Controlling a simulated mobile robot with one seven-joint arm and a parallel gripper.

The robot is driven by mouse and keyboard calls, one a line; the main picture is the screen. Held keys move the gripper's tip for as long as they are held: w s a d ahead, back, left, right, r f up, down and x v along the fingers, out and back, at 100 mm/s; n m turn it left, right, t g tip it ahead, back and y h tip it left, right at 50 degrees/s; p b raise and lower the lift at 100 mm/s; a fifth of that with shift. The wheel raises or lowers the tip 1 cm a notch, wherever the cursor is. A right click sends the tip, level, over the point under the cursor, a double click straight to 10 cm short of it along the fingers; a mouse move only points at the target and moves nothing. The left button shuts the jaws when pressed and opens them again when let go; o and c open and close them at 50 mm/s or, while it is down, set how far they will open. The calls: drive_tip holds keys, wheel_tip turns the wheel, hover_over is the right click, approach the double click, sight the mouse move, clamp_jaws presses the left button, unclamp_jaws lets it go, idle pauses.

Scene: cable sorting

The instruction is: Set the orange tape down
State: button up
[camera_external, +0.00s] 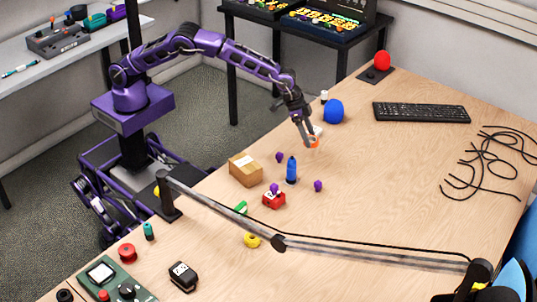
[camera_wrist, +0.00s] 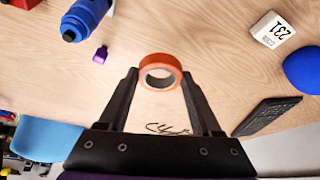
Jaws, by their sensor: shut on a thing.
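The orange tape (camera_wrist: 160,61) is a ring-shaped roll, held between the tips of my gripper (camera_wrist: 160,78) in the wrist view. In the external view my gripper (camera_external: 310,144) is low over the wooden table, left of the blue ball. The orange tape (camera_external: 315,143) shows there as a small orange patch at the fingertips, partly hidden by them. I cannot tell whether the tape touches the table.
Near the gripper are a blue ball (camera_external: 334,111), a cardboard box (camera_external: 246,170), a blue bottle (camera_external: 291,170) and small purple pieces (camera_external: 318,185). A keyboard (camera_external: 421,112) and black cables (camera_external: 492,160) lie to the right. The table (camera_external: 390,185) is clear around its middle.

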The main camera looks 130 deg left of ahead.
sight(311, 167)
wheel_tip(311, 167, down, 10)
drive_tip(key=shift+f+b, duration=0.1)
drive_tip(key=shift+b, duration=0.45)
drive_tip(key=shift+f, duration=0.1)
drive_tip(key=shift+f, duration=0.15)
drive_tip(key=o, duration=1.3)
drive_tip(key=shift+o, duration=0.2)
drive_tip(key=shift+r, duration=0.3)
drive_tip(key=p+v, duration=0.1)
drive_tip(key=v, duration=1)
drive_tip(key=shift+s+r, duration=0.25)
drive_tip(key=shift+r, duration=0.1)
